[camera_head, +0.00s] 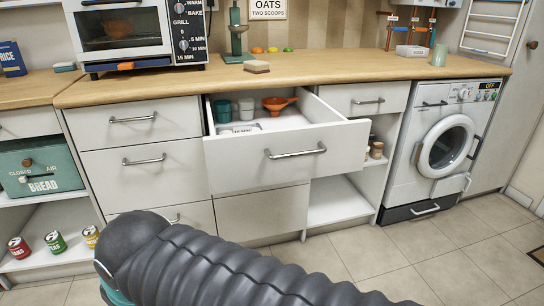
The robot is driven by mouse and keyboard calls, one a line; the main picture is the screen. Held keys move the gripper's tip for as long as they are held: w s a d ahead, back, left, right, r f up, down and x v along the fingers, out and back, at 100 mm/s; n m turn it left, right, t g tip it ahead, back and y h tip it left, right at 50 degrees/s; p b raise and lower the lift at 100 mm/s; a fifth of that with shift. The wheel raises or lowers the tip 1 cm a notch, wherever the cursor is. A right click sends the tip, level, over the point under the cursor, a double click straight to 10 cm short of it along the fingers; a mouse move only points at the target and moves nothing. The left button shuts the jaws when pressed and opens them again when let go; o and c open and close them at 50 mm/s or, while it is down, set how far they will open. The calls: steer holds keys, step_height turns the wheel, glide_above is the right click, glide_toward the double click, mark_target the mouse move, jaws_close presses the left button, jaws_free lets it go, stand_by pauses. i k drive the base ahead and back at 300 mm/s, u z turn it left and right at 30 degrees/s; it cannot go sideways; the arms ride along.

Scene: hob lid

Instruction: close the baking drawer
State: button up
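The baking drawer (285,155) is pulled out from the white counter unit in the middle of the head view. Its white front has a silver bar handle (295,152). Inside lie an orange funnel (279,104), teal and grey-white cups (246,108), and a white labelled item (240,129). My dark ribbed arm crosses the bottom of the view, in front of and below the drawer, apart from it in the picture. My gripper is not visible in this view.
Closed drawers flank the open one, with an open shelf (335,201) below right. A washing machine (446,145) stands at right. A toaster oven (120,33) sits on the wooden counter (330,71).

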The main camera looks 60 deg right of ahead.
mark_target(308, 138)
steer(key=i, duration=0.8)
steer(key=z, duration=2.25)
